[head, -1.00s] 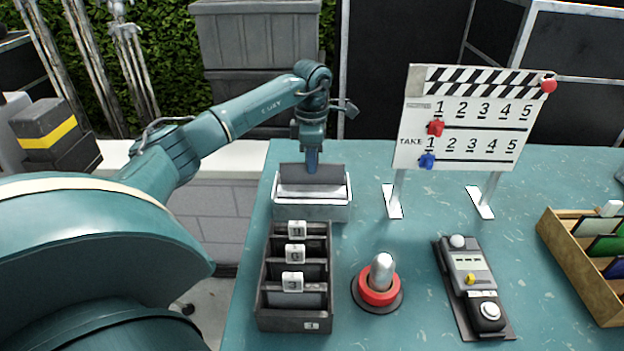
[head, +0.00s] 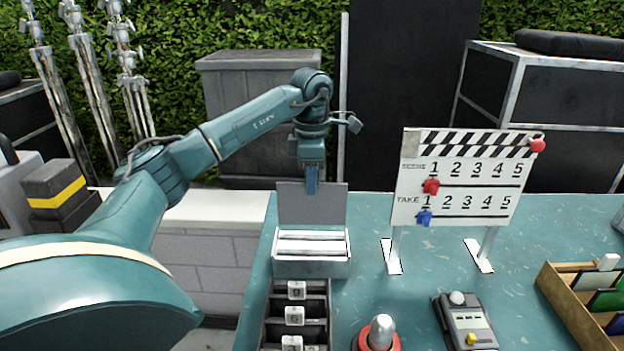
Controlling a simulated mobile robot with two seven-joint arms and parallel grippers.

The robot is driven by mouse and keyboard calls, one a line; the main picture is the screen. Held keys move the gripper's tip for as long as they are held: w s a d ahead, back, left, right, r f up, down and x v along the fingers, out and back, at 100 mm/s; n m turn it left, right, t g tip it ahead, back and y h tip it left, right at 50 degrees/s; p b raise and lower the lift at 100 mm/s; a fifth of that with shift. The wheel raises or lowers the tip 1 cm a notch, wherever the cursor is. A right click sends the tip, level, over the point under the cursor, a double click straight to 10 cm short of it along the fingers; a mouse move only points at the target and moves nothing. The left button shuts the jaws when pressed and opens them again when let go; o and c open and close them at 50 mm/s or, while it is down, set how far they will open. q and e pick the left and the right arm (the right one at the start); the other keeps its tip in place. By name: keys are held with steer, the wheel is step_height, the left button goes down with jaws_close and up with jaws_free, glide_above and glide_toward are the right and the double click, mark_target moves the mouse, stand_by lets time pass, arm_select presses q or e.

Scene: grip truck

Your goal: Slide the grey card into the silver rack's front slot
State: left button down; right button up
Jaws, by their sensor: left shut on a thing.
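The grey card (head: 296,209) stands upright, its broad face toward me, at the back of the silver rack (head: 312,268). My left gripper (head: 311,188) is shut on the card's top edge, near its middle. The card's lower edge meets the rack's back rim in the head view; I cannot tell whether it is inside a slot or just above or behind the rack. Pale bars and narrow slots show across the rack's top, and the front slot shows no card. My right gripper is not in view.
A dark divided tray (head: 267,325) with numbered tags stands right in front of the rack. A clapperboard (head: 462,178) on two feet stands to the right. A red-based button (head: 381,335), a control box (head: 468,322) and a wooden crate (head: 566,306) are nearer. Table between is clear.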

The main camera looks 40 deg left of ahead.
mark_target(311, 206)
arm_select(q)
steer(key=s+d+f, duration=0.1)
steer(key=s+f+b, duration=0.1)
steer(key=f, duration=0.1)
steer(key=shift+s+d, duration=0.2)
steer(key=shift+d, duration=0.2)
steer(key=shift+f+b, duration=0.45)
steer(key=shift+f, duration=0.25)
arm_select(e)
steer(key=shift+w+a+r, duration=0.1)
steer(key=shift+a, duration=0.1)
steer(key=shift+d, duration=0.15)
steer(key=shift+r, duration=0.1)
arm_select(q)
steer(key=shift+f, duration=0.1)
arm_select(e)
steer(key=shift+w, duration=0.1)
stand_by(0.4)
